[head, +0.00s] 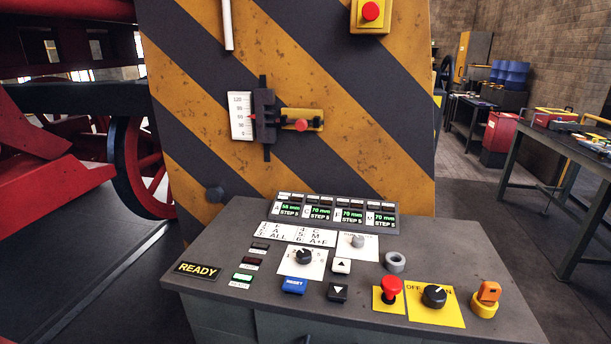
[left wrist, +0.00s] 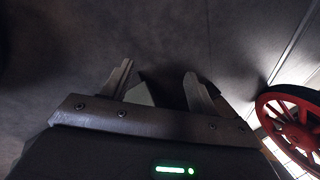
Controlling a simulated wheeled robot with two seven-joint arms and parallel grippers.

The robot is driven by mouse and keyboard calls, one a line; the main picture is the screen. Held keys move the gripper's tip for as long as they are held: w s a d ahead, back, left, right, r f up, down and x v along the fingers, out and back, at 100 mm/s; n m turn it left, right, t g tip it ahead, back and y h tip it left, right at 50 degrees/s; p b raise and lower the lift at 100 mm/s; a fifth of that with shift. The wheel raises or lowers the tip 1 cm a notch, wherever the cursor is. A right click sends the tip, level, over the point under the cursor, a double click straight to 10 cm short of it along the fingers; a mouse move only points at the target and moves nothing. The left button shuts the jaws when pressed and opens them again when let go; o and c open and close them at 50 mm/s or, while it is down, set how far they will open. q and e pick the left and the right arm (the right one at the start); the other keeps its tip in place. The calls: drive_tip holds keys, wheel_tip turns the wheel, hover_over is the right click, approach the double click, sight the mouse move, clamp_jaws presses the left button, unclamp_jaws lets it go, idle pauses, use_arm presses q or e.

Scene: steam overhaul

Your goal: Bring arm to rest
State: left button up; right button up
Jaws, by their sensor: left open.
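My left gripper (left wrist: 160,88) shows in the left wrist view. Its two fingers stand apart with nothing held between them. It points at bare, dark grey floor (left wrist: 150,35). A red spoked wheel (left wrist: 295,120) is at the right of that view, apart from the fingers. Neither of my arms shows in the head view, and my right gripper is in no view.
A grey control desk (head: 232,262) with knobs, buttons and displays stands ahead, before a yellow-and-black striped panel (head: 350,150). A red locomotive frame and wheel (head: 135,170) stand at left. Workbenches (head: 560,155) stand at right, with open floor (head: 490,215) between.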

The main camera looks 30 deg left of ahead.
use_arm(q)
drive_tip(key=s+d+f+h, duration=0.1)
drive_tip(key=s+d+f, duration=0.1)
drive_tip(key=d, duration=1.2)
drive_tip(key=s+d+f+n+g+h, duration=0.1)
drive_tip(key=d+f, duration=0.4)
drive_tip(key=d, duration=1)
drive_tip(key=s+h, duration=0.1)
drive_tip(key=s, duration=0.1)
drive_tip(key=shift+s+d+h, duration=0.2)
drive_tip(key=shift+s+h, duration=0.1)
drive_tip(key=shift+a, duration=0.1)
drive_tip(key=shift+c, duration=0.5)
